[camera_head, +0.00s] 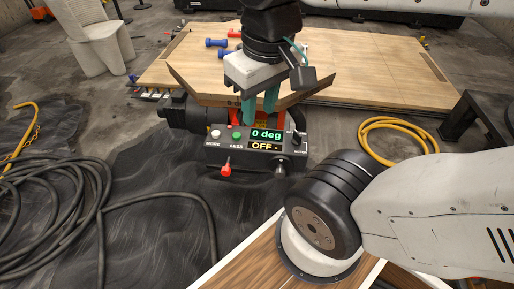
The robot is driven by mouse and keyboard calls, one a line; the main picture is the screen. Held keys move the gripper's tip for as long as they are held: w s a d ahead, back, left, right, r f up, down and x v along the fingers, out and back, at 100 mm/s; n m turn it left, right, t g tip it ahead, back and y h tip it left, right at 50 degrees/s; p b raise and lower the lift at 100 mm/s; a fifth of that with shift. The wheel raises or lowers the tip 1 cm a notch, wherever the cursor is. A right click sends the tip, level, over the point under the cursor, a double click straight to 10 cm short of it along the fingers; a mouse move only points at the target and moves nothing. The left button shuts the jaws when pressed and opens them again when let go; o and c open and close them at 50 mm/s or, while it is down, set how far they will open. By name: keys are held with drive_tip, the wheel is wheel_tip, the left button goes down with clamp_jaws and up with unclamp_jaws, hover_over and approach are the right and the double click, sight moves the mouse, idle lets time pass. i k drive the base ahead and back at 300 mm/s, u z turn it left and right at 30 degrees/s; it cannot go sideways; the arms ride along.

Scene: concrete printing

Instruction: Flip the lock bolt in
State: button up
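A dark control box (222,156) stands in the middle of the view. Its display (266,134) reads "0 deg" and "OFF -". A white button (215,134) marked MORE and a green button (236,135) marked LESS sit at its left. A red-headed piece (226,169) sticks out at the lower front, and a grey knob (280,166) sits at the lower right. A black lever (296,138) is at the right end. I cannot tell for sure which part is the lock bolt. My gripper (259,113) points down above the box, its teal fingers apart and empty.
A wooden platform (390,75) with blue dumbbell-like pieces (216,43) lies behind. A yellow hose (398,124) is coiled at right, black hoses (62,203) at left. Dark sheeting covers the floor in front.

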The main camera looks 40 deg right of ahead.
sight(226, 171)
drive_tip(key=u, duration=1.55)
drive_tip(key=k, duration=0.45)
drive_tip(key=z, duration=1.4)
